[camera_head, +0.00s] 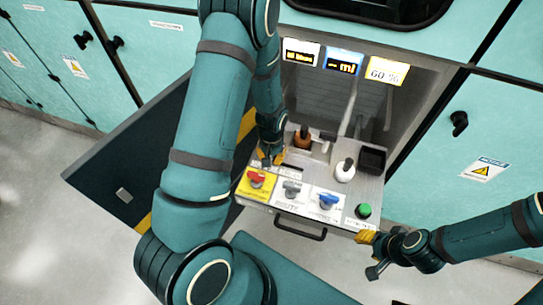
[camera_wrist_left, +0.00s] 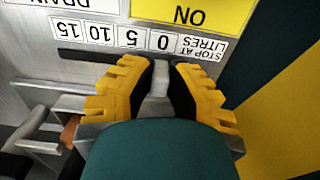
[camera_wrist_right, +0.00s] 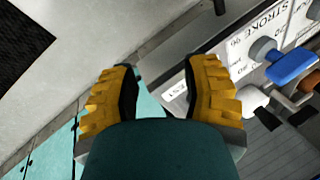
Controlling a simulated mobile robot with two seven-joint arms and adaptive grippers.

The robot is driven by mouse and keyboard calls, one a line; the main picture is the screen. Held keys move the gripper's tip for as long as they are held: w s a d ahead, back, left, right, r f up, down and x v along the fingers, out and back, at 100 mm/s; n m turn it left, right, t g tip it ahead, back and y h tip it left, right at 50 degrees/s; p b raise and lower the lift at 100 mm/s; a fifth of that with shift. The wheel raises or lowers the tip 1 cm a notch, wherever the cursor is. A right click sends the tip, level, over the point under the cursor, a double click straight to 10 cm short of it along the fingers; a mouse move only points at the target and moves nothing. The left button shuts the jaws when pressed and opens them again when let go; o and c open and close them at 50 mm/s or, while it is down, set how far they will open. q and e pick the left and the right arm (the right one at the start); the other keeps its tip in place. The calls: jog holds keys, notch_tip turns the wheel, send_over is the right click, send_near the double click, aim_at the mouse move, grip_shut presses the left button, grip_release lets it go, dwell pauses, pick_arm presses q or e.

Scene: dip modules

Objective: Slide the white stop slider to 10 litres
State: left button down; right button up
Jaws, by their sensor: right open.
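The white stop slider (camera_wrist_left: 160,82) shows in the left wrist view as a pale knob beside the 0 mark of the upside-down STOP AT LITRES scale (camera_wrist_left: 120,38), marked 0, 5, 10 and 15.
The panel carries a red knob (camera_head: 257,178), a grey knob (camera_head: 291,188), a blue knob (camera_head: 328,200) and a green button (camera_head: 363,211). Behind them stand an orange-brown lever (camera_head: 302,139), a white knob (camera_head: 345,171) and a dark box (camera_head: 372,159). A handle (camera_head: 300,231) juts from the front.

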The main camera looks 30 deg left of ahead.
aim_at(289, 168)
pick_arm(q)
jog(key=d, duration=0.3)
jog(key=w+d, duration=0.1)
jog(key=d, duration=0.2)
jog(key=shift+w, duration=0.15)
jog(key=shift+a, duration=0.1)
jog(key=c, duration=0.9)
grip_release()
jog(key=shift+c, duration=0.2)
jog(key=shift+r, duration=0.1)
